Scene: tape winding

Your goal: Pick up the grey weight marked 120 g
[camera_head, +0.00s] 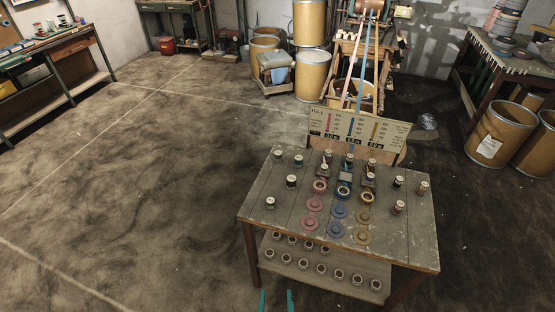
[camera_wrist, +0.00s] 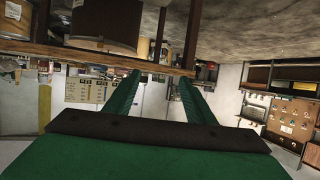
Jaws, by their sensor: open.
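My gripper (camera_head: 276,300) shows at the bottom edge of the head view, in front of the table and apart from the weights. Its two green fingers (camera_wrist: 158,92) are spread and empty in the wrist view, which looks upside down.
The table (camera_head: 257,208) also holds pink, blue and yellow discs (camera_head: 338,211) in columns, with a sign board (camera_head: 355,128) behind. A lower shelf (camera_head: 330,262) carries several ring-like pieces. Barrels (camera_head: 498,135) stand at right and back. The floor at left is clear.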

